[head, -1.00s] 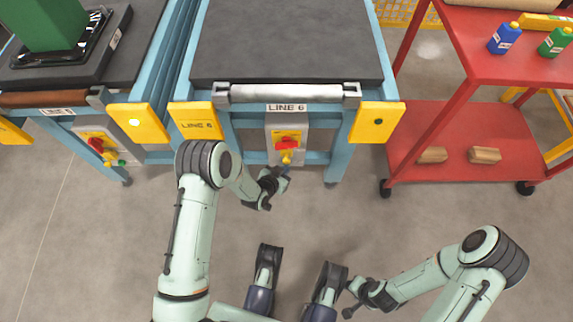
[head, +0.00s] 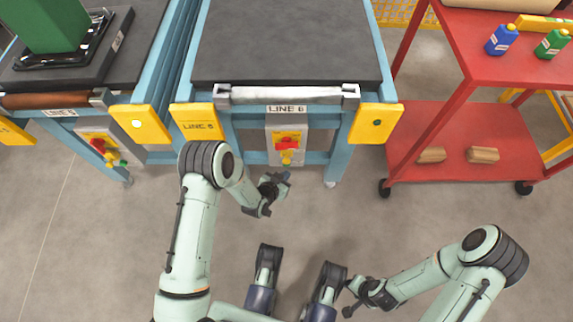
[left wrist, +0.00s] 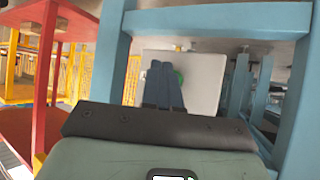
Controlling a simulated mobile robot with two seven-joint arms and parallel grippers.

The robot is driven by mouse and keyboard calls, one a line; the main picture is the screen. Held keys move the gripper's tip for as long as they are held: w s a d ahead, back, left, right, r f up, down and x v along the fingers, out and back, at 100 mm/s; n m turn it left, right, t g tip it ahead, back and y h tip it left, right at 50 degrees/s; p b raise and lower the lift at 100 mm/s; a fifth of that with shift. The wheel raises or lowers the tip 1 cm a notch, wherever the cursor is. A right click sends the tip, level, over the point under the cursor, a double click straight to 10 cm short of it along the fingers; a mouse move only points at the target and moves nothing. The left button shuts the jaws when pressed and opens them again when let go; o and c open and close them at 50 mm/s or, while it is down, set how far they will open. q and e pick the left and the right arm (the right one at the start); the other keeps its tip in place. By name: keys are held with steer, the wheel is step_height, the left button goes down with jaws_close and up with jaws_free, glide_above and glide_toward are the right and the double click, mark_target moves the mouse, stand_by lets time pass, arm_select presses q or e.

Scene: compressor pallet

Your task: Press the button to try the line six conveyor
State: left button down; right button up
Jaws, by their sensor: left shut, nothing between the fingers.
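The line 6 conveyor (head: 287,108) stands ahead in the head view. Its grey control box (head: 273,157) hangs under the front edge, with a red knob (head: 288,142) on a yellow plate and a yellow part below. In the left wrist view a green button (left wrist: 181,77) shows on the pale box face (left wrist: 207,85), partly hidden behind my fingers. My left gripper (head: 284,177) is shut and empty, just in front of and below the box in the head view. The wrist view does not show whether its fingertips (left wrist: 161,66) touch the button. My right gripper (head: 346,298) is low in the picture, its fingers apart, empty.
A similar conveyor with its own control box (head: 97,147) stands at left, carrying a green block (head: 50,25). A red cart (head: 455,130) with bottles and wooden pieces stands at right. The floor between the conveyor and me is clear.

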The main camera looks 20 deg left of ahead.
arm_select(q)
steer(key=s+p, duration=0.1)
steer(key=s, duration=0.1)
steer(key=s+d, duration=0.1)
steer(key=s, duration=0.1)
steer(key=shift+s+d+p, duration=0.15)
steer(key=shift+s+p, duration=0.05)
steer(key=shift+p, duration=0.15)
arm_select(e)
step_height(320, 180, up, 2)
steer(key=shift+s, duration=0.1)
stand_by(0.4)
